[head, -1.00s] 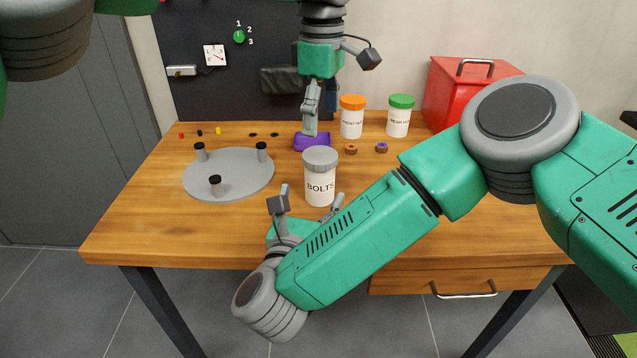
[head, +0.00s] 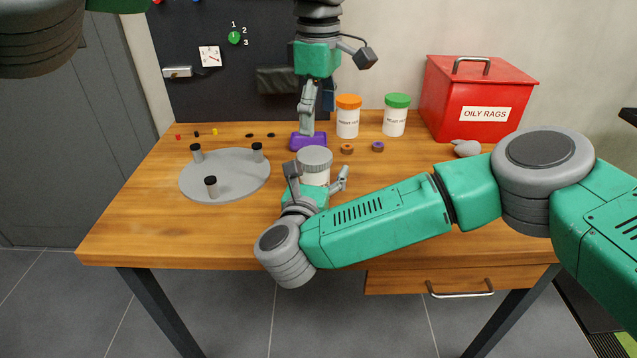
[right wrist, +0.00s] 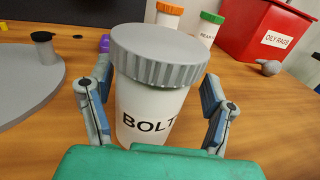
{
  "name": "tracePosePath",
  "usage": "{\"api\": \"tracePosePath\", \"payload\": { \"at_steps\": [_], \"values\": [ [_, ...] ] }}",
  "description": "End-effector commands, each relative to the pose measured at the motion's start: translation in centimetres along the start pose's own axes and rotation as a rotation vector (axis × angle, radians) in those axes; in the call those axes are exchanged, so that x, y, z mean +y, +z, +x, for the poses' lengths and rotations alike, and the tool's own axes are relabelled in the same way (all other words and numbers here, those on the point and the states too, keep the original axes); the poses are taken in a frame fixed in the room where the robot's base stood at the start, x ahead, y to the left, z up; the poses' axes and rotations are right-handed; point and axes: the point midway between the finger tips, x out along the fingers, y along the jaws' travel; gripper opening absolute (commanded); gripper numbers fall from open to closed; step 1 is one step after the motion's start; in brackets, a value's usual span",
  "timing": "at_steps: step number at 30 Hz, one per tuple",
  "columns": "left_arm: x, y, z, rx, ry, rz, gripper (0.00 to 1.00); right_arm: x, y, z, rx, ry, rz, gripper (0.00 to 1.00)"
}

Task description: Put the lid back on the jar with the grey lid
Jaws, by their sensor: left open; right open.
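The white jar marked BOLTS (right wrist: 150,112) stands upright on the table, and its ribbed grey lid (head: 315,159) is on top of it. The lid (right wrist: 160,55) also shows in the right wrist view; I cannot tell whether it is fastened. My right gripper (head: 318,173) is open, with one finger on each side of the jar. In the right wrist view the fingers (right wrist: 157,82) flank the jar below the lid; contact is not clear. My left gripper (head: 307,131) is open, pointing down at a purple block (head: 308,143) behind the jar.
Jars with an orange lid (head: 348,118) and a green lid (head: 396,116) stand behind. A red OILY RAGS box (head: 477,100) and a small grey object (head: 466,148) are at the right. A grey disc with three posts (head: 225,178) lies left. Small rings lie near the back jars.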

Motion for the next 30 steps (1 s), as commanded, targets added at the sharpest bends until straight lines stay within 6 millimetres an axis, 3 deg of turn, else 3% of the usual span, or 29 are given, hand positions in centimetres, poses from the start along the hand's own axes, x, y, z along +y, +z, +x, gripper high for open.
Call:
{"api": "tracePosePath", "payload": {
  "at_steps": [2,8,30],
  "values": [
    [-0.03,-0.18,-0.02,-0.002,0.001,-0.001,0.75,0.16,-0.01,-0.07,0.000,0.001,-0.001,0.70],
    [-0.02,-0.14,-0.02,-0.001,0.001,-0.001,0.75,0.13,-0.01,-0.07,0.000,0.001,-0.001,0.00],
    [-0.28,-0.71,0.00,-0.005,0.002,0.000,0.75,0.12,-0.04,-0.08,0.001,0.001,-0.001,0.00]
  ]
}}
